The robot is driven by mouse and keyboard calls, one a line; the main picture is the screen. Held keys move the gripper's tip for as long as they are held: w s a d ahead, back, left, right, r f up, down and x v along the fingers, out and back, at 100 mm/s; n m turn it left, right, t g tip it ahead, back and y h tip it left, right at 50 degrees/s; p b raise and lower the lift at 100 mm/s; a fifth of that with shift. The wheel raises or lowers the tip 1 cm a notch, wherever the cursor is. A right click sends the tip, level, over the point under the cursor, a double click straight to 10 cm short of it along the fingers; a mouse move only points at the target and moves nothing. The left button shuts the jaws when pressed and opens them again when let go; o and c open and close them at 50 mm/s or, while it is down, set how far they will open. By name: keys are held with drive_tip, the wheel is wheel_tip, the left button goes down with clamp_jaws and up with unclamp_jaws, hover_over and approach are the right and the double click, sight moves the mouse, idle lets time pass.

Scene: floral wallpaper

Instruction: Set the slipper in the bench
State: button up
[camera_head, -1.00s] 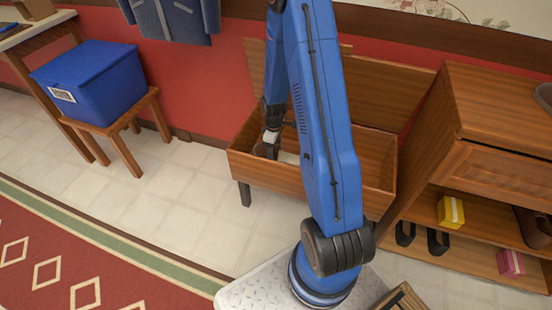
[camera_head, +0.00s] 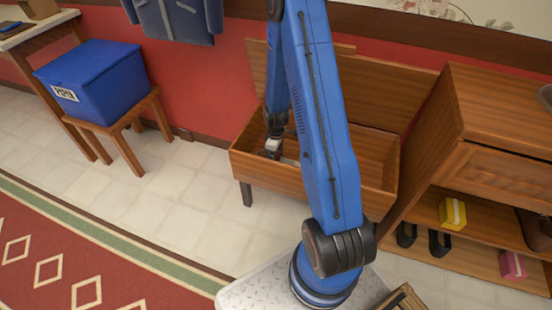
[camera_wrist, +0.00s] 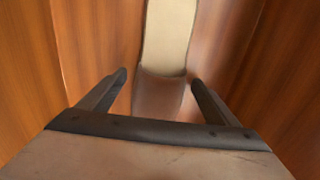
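The wooden bench (camera_head: 265,172) stands against the red wall with its lid up and its box open. My gripper (camera_head: 272,150) reaches down inside the left part of the box. In the wrist view, the slipper (camera_wrist: 168,40), with a pale beige inside and a brownish near end, lies down in the box between wooden walls. My gripper (camera_wrist: 159,78) is open there, its two fingers apart on either side of the slipper's near end, with a narrow gap showing on each side. In the head view my arm hides most of the slipper.
A wooden cabinet (camera_head: 490,110) with shelves stands right of the bench, holding dark shoes, a yellow box (camera_head: 452,213) and a pink box (camera_head: 512,265). A blue bin (camera_head: 92,80) sits on a stool at left. The tiled floor before the bench is clear.

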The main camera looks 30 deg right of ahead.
wheel_tip(320, 180, up, 12)
drive_tip(key=shift+r, duration=0.2)
drive_tip(key=s+a+r+m+t, duration=0.1)
drive_tip(key=s+a+r, duration=0.2)
drive_tip(key=r, duration=0.5)
drive_tip(key=s+a+r+m+t, duration=0.1)
drive_tip(key=s+a+r, duration=0.25)
drive_tip(key=r, duration=0.35)
drive_tip(key=s+a+r+m, duration=0.2)
drive_tip(key=s+a+r, duration=0.15)
drive_tip(key=r, duration=0.45)
drive_tip(key=s+a+r+m+t, duration=0.1)
drive_tip(key=s+r, duration=0.4)
drive_tip(key=s, duration=0.5)
drive_tip(key=s+a+r+m+t, duration=0.1)
drive_tip(key=s+a+r, duration=0.3)
drive_tip(key=s, duration=0.5)
drive_tip(key=shift+s+r+m+t, duration=0.4)
drive_tip(key=shift+r+m, duration=0.3)
drive_tip(key=shift+m, duration=0.1)
